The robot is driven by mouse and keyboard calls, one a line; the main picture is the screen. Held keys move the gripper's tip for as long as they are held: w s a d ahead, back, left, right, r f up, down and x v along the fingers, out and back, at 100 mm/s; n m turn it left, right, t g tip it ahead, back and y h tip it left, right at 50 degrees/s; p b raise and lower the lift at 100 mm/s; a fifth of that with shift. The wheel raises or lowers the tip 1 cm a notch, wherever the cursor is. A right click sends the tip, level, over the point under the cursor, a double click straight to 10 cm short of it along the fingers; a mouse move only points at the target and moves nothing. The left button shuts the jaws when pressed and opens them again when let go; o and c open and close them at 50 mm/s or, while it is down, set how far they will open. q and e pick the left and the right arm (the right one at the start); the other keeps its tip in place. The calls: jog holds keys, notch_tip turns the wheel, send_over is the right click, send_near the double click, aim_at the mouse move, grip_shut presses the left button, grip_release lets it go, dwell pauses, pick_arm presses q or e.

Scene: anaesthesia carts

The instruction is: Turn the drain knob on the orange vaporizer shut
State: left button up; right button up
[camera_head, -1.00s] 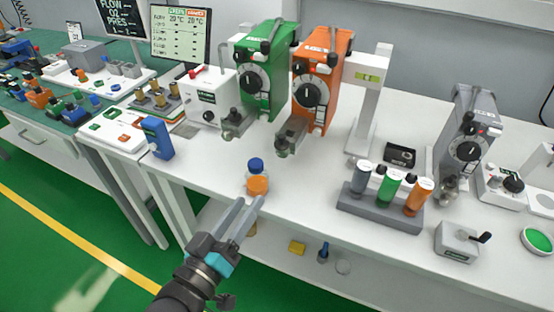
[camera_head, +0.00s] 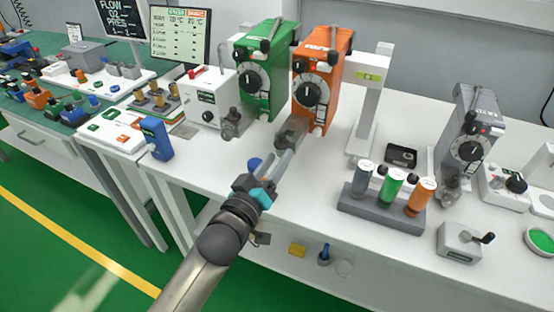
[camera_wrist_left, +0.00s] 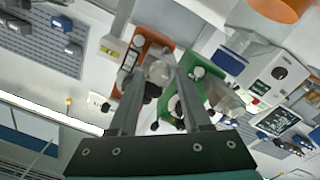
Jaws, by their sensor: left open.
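The orange vaporizer (camera_head: 322,75) stands on the white bench, with a black dial on its front. A grey drain fitting (camera_head: 291,131) juts from its lower front; the knob itself is partly hidden by my fingers. My left gripper (camera_head: 284,156) is open, its fingers pointing up at that fitting from the front. In the left wrist view, the orange vaporizer (camera_wrist_left: 151,42) is beyond the fingers, and a pale round part (camera_wrist_left: 160,72) shows between the fingertips of my left gripper (camera_wrist_left: 160,76). I cannot tell whether they touch it. My right gripper is out of view.
A green vaporizer (camera_head: 263,75) stands close on the left. A blue-capped bottle (camera_head: 254,163) is beside my gripper, mostly hidden behind it. A rack of coloured cylinders (camera_head: 380,214) and a grey vaporizer (camera_head: 466,135) stand to the right.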

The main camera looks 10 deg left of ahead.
pick_arm(q)
jog(key=shift+w+d, duration=0.1)
jog(key=shift+w, duration=0.2)
grip_shut()
dwell(0.4)
